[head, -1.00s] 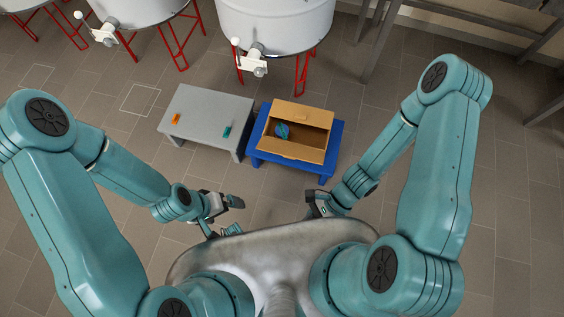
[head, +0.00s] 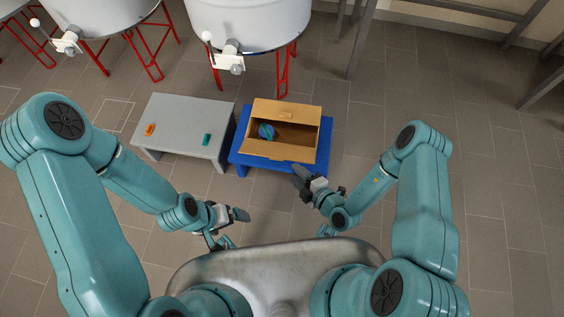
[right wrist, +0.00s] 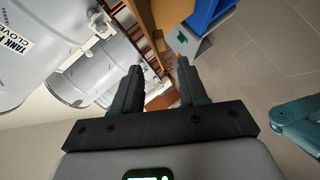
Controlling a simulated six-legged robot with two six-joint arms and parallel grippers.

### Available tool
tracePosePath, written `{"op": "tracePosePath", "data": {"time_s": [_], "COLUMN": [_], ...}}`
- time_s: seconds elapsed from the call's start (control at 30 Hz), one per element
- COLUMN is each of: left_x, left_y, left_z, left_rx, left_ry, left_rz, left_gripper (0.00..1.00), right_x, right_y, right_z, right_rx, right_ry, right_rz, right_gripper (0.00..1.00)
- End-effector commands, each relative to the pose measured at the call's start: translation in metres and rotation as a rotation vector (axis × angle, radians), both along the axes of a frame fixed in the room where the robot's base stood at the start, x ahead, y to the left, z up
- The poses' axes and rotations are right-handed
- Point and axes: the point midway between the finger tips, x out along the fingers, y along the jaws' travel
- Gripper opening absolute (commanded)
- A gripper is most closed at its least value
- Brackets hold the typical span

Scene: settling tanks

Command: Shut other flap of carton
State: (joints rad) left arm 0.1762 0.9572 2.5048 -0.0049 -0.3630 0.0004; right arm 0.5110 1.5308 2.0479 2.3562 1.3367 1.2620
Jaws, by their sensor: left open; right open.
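The brown carton (head: 312,140) stands on a low blue table (head: 327,150). Its far flap (head: 285,109) and near flap (head: 277,151) lie along the two long sides, with the opening uncovered between them. A blue and teal round object (head: 266,131) is inside. My right gripper (head: 299,176) is open and empty, just in front of the near side of the carton, apart from it. In the right wrist view its fingers (right wrist: 157,84) are spread, with part of the carton (right wrist: 174,12) beyond them. My left gripper (head: 238,228) is open and empty, further from the carton.
A grey table (head: 190,120) stands left of the blue one, with an orange piece (head: 150,129) and a teal piece (head: 207,139) on it. White tanks (head: 250,25) on red legs stand behind.

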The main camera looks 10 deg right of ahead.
Motion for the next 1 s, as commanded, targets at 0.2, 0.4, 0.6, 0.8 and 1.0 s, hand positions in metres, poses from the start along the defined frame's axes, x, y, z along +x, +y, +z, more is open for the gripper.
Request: {"op": "tracePosePath", "data": {"time_s": [0.2,0.4,0.6,0.8,1.0], "left_x": [0.000,0.000,0.000,0.000,0.000], "left_y": [0.000,0.000,0.000,0.000,0.000], "left_z": [-0.015,-0.021,-0.022,-0.022,-0.022], "left_rx": [0.000,0.000,0.000,0.000,0.000], "left_ry": [0.000,0.000,0.000,0.000,0.000], "left_rz": [0.000,0.000,0.000,0.000,0.000], "left_gripper": [1.00,1.00,1.00,1.00,1.00], "right_x": [0.040,0.063,0.069,0.069,0.069], "right_y": [0.026,0.039,0.043,0.043,0.042], "right_z": [-0.020,-0.029,-0.031,-0.031,-0.031], "right_rx": [-0.001,0.000,0.000,0.000,0.000], "right_ry": [-0.005,-0.002,0.001,0.001,0.001], "right_rz": [0.005,0.002,-0.002,-0.002,-0.002], "right_gripper": [0.43,0.43,0.43,0.43,0.00]}}
